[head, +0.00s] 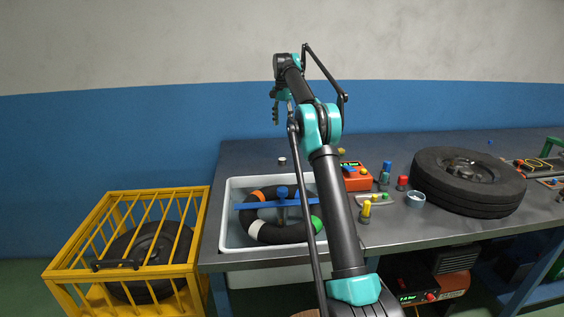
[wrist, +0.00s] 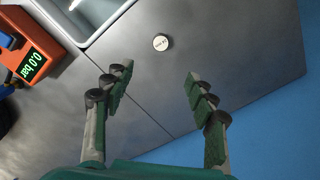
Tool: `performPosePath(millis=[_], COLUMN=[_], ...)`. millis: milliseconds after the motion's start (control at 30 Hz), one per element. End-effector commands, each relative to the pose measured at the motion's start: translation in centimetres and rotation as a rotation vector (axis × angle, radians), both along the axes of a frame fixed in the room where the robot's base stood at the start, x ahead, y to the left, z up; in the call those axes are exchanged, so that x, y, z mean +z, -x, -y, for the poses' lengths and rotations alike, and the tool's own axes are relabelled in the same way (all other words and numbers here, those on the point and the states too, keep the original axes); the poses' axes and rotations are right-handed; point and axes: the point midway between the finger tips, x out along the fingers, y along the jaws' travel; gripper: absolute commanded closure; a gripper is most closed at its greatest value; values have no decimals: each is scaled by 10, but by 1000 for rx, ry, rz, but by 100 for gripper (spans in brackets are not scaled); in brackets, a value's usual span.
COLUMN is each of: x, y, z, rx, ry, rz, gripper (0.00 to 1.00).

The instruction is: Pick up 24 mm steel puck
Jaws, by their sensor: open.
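The steel puck (wrist: 160,42) is a small round disc with a pale top and a dark mark on it. It lies flat on the grey metal bench top. In the head view the puck (head: 282,160) is small, behind the sink. My gripper (wrist: 158,75) is open and empty in the wrist view, its two green-padded fingers spread apart. The puck shows beyond the fingertips, roughly between them and apart from both. In the head view my gripper (head: 276,112) hangs above the back of the bench, seen side-on.
A white sink (head: 231,240) holds a dark tube under a blue bar. An orange gauge box (wrist: 36,50), a tyre (head: 467,180) and small coloured fittings (head: 402,183) stand to the right. A yellow cage (head: 75,252) is at the left. Bench around the puck is clear; a blue wall (head: 140,140) is behind.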

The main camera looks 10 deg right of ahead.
Motion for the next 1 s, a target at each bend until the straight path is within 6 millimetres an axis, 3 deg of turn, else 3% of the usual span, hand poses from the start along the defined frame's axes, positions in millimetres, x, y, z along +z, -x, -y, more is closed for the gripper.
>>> performPosePath(millis=[167,700,1000], x=[-16,-110,-132], y=[-1,-1,-1], z=[0,0,-1], rx=[-5,-3,-3], ry=[1,0,0], rz=[-2,-1,-1], gripper=[43,43,43])
